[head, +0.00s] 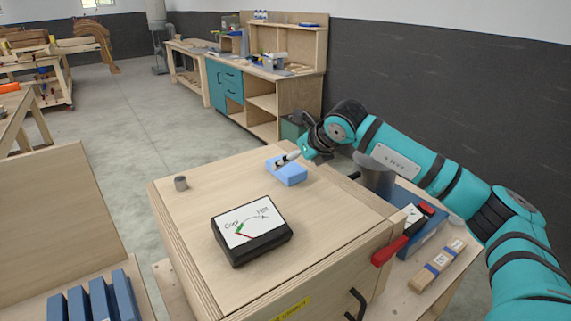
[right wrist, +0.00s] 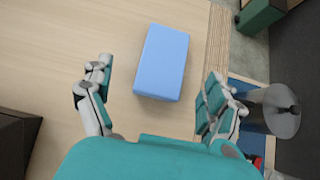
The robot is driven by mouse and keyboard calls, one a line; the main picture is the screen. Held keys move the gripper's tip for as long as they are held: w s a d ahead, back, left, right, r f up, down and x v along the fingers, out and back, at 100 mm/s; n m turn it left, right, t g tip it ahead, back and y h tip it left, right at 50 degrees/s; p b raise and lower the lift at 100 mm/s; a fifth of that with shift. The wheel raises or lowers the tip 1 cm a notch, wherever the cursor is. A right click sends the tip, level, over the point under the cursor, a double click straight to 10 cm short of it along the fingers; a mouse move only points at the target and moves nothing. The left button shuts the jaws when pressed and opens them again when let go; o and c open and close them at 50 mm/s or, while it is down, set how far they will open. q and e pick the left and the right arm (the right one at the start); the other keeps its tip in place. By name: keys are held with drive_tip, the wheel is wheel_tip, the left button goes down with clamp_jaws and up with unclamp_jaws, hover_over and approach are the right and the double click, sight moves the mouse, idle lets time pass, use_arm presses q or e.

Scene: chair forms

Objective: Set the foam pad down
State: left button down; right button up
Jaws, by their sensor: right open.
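The foam pad is a light blue block (head: 290,172) lying flat on top of the wooden box (head: 200,223), near its far right edge. In the right wrist view the pad (right wrist: 162,62) lies on the wood, ahead of the fingers. My right gripper (head: 284,160) is at the pad in the head view. In the right wrist view its two fingers (right wrist: 155,95) are spread wide, with gaps on both sides of the pad. It holds nothing. My left gripper is not in view.
A black gauge box marked Cool and Hot (head: 250,231) and a small grey cylinder (head: 181,183) stand on the box top. A grey round-topped post (head: 374,177), a red-handled tool (head: 390,250) and a wooden block (head: 437,264) are at the right. Blue blocks (head: 100,297) stand lower left.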

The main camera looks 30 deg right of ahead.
sight(288, 166)
drive_tip(key=shift+w+f, duration=0.2)
drive_tip(key=shift+f, duration=0.05)
drive_tip(key=p+x, duration=0.1)
drive_tip(key=x, duration=0.1)
drive_tip(key=p+x, duration=0.2)
drive_tip(key=shift+w+d+f, duration=0.1)
drive_tip(key=shift+w+d, duration=0.1)
drive_tip(key=shift+w, duration=0.2)
drive_tip(key=shift+w+f, duration=0.2)
drive_tip(key=shift+f, duration=0.1)
drive_tip(key=shift+s, duration=0.1)
drive_tip(key=shift+c, duration=0.5)
drive_tip(key=shift+c, duration=1)
drive_tip(key=c, duration=0.7)
drive_tip(key=shift+c, duration=0.2)
drive_tip(key=shift+r, duration=0.1)
